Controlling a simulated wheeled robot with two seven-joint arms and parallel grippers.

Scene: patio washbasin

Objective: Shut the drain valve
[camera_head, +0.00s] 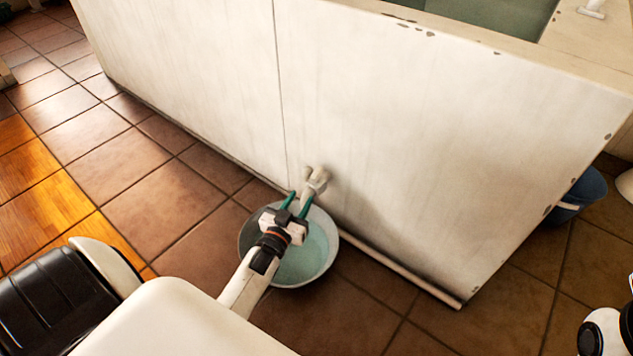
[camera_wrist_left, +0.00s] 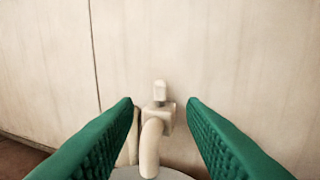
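The drain valve (camera_head: 315,181) is a small cream fitting low on the white panel, above a round basin (camera_head: 331,232) of pale green water on the floor. In the left wrist view the valve (camera_wrist_left: 157,115) shows a short upright handle (camera_wrist_left: 160,89) on top and a spout (camera_wrist_left: 150,147) curving down. My left gripper (camera_head: 298,203) is just in front of the valve. Its green fingers (camera_wrist_left: 160,108) are open and stand apart on either side of the valve, with nothing gripped. Whether a finger touches the valve I cannot tell. No water stream is visible at the spout.
The white panel (camera_head: 430,130) rises behind the valve, with a pale pipe (camera_head: 400,270) along its foot. A blue bucket (camera_head: 582,190) stands past the panel's right corner. Tiled floor (camera_head: 140,190) is clear at left.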

